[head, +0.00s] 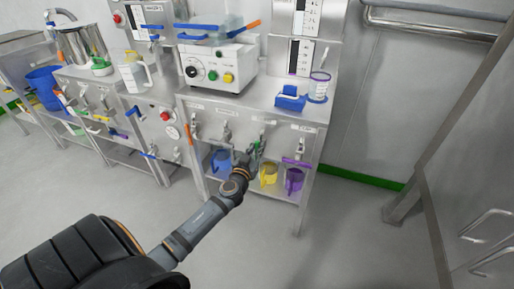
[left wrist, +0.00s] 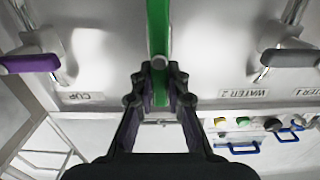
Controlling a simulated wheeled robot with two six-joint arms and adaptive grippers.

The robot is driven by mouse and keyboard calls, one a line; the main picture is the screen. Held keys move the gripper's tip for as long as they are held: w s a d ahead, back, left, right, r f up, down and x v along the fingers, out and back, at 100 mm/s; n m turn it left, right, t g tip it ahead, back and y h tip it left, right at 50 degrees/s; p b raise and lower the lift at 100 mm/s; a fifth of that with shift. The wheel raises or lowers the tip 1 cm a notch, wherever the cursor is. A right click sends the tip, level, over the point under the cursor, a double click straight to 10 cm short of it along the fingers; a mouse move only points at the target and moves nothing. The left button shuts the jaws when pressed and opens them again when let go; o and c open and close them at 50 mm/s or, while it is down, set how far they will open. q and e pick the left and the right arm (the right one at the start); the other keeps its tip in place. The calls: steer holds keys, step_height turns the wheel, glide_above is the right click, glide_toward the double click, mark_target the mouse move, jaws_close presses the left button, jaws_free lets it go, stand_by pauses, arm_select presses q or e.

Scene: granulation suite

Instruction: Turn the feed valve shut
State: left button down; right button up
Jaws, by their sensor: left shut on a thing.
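A valve with a green lever handle (left wrist: 158,28) is on the steel front panel; its label is hidden, so I cannot read whether it is the feed valve. In the left wrist view the handle runs up and down the picture, across the line of the sideways neighbouring levers. My left gripper (left wrist: 160,85) is shut on the green handle. In the head view the left gripper (head: 246,160) covers part of the valve, and a little of the green handle shows beside it. My right gripper is in neither view.
A purple lever (left wrist: 30,63) marked CUP and a grey lever (left wrist: 290,57) near WATER 2 flank the green one. Below stand a blue jug (head: 221,160), a yellow jug (head: 269,176) and a purple jug (head: 294,181). The floor in front is clear.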

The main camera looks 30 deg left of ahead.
arm_select(q)
steer(key=shift+d+m, duration=0.1)
steer(key=shift+m, duration=0.3)
steer(key=shift+d+f+m+b, duration=0.1)
steer(key=shift+d+m+b, duration=0.1)
steer(key=shift+m, duration=0.3)
steer(key=shift+d+m+b, duration=0.1)
steer(key=shift+m+b, duration=0.1)
steer(key=shift+m, duration=0.3)
steer(key=shift+w+d+f+m+b, duration=0.1)
steer(key=shift+d+f+m+b, duration=0.3)
steer(key=shift+m, duration=2.15)
steer(key=shift+w+d+f+m+b, duration=0.1)
steer(key=shift+d+f+m, duration=0.25)
steer(key=shift+m, duration=2.15)
steer(key=shift+w+d+f+m+b, duration=0.1)
steer(key=shift+d+f+m+b, duration=0.3)
steer(key=shift+m, duration=2.15)
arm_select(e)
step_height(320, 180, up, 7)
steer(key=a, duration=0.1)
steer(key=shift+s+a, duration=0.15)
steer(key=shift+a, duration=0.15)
arm_select(q)
steer(key=shift+a+f, duration=0.2)
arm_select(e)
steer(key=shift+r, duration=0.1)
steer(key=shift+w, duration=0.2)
